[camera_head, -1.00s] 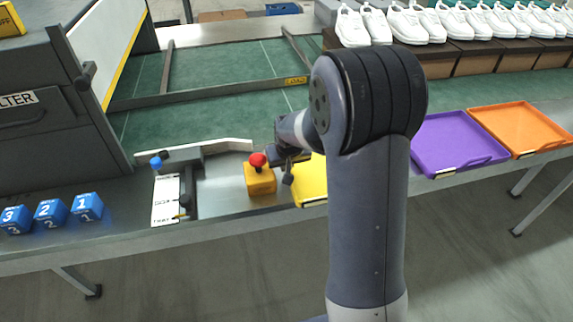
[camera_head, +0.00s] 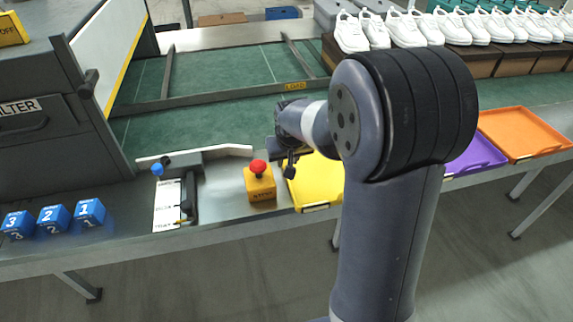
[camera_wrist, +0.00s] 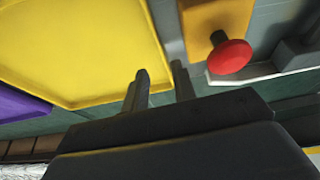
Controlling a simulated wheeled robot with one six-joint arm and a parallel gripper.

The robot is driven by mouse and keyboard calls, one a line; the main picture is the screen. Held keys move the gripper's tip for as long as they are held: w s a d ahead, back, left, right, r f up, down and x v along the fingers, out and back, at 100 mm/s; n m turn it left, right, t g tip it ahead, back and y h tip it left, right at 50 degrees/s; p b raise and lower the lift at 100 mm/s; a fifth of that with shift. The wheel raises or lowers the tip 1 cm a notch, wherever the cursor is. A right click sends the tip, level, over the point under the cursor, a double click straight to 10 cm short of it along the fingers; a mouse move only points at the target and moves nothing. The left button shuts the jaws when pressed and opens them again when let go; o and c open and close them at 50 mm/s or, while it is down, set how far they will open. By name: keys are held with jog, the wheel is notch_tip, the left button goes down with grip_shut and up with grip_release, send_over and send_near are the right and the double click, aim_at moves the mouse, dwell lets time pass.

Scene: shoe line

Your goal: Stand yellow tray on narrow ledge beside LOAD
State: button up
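The yellow tray (camera_head: 322,183) lies flat on the metal table in the head view, right of the red button box, partly hidden by my arm. Its yellow floor and rim (camera_wrist: 85,45) fill the upper left of the wrist view. My gripper (camera_head: 289,168) is over the tray's left edge. In the wrist view my gripper (camera_wrist: 161,82) shows two dark fingers apart, near a corner of the tray rim; I cannot tell whether they touch it. The yellow LOAD label (camera_head: 296,86) is on a dark narrow rail (camera_head: 220,95) crossing the green surface behind.
A yellow box with a red button (camera_head: 260,182) stands close left of the tray. Purple (camera_head: 478,155) and orange (camera_head: 522,133) trays lie to the right. White shoes on boxes (camera_head: 470,61) line the back right. Blue numbered cubes (camera_head: 53,218) sit at left.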

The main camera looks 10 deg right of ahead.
jog(key=v, duration=0.5)
jog(key=shift+s+r, duration=0.15)
jog(key=shift+r, duration=0.2)
jog(key=shift+f, duration=0.15)
jog(key=b+x, duration=0.1)
jog(key=x, duration=1.1)
jog(key=shift+f, duration=0.3)
jog(key=shift+f+b, duration=0.3)
jog(key=shift+b, duration=0.1)
jog(key=shift+r, duration=0.35)
